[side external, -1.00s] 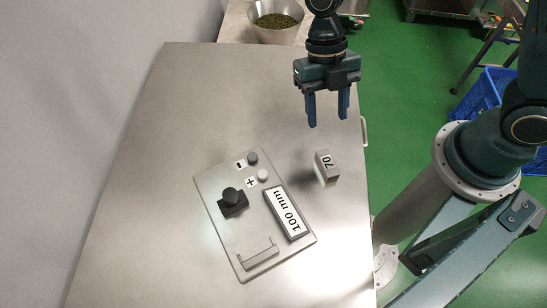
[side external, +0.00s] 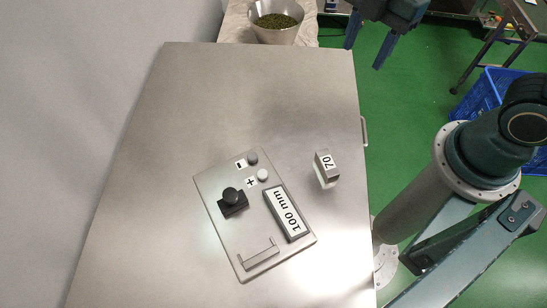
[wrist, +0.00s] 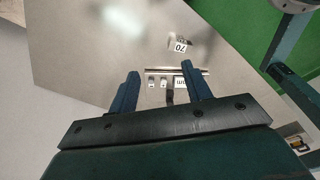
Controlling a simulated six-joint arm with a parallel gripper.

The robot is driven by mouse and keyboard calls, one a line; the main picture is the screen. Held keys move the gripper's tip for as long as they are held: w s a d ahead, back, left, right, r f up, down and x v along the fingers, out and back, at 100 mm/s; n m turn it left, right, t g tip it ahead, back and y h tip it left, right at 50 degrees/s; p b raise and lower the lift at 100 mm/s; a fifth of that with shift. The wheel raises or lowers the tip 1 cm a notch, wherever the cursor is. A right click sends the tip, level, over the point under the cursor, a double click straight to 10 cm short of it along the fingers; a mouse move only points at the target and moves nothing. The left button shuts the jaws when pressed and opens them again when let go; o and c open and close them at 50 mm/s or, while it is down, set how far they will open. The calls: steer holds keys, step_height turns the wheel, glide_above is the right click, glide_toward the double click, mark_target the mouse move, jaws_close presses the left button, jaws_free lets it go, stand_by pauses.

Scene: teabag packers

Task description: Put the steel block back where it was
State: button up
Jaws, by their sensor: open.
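The steel block (side external: 326,169), marked 70, stands on the steel table to the right of the control panel (side external: 222,231). In the wrist view the block (wrist: 179,46) shows beyond the panel, with its label facing the camera. My gripper (side external: 366,48) is open and empty at the top right of the side view, high up and well away from the block. Its two blue fingers (wrist: 161,90) also show apart in the wrist view. The panel carries a black knob, two round buttons, a 100 mm plate (side external: 288,213) and a raised bracket (side external: 259,254).
A metal bowl of green leaves (side external: 276,22) stands beyond the table's far edge. The steel table (side external: 240,95) is bare behind the panel. A handle (side external: 364,131) sticks out from the table's right edge. A blue crate (side external: 492,92) stands on the green floor.

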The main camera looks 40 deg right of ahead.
steer(key=s+d+r+m+t+h, duration=0.1)
steer(key=s+d+r+m+t, duration=0.4)
steer(key=m, duration=1.3)
steer(key=shift+s+d+r+h, duration=0.3)
steer(key=shift+s+d+r, duration=1.4)
steer(key=shift+r, duration=0.45)
steer(key=shift+w+d, duration=0.1)
steer(key=shift+w, duration=0.05)
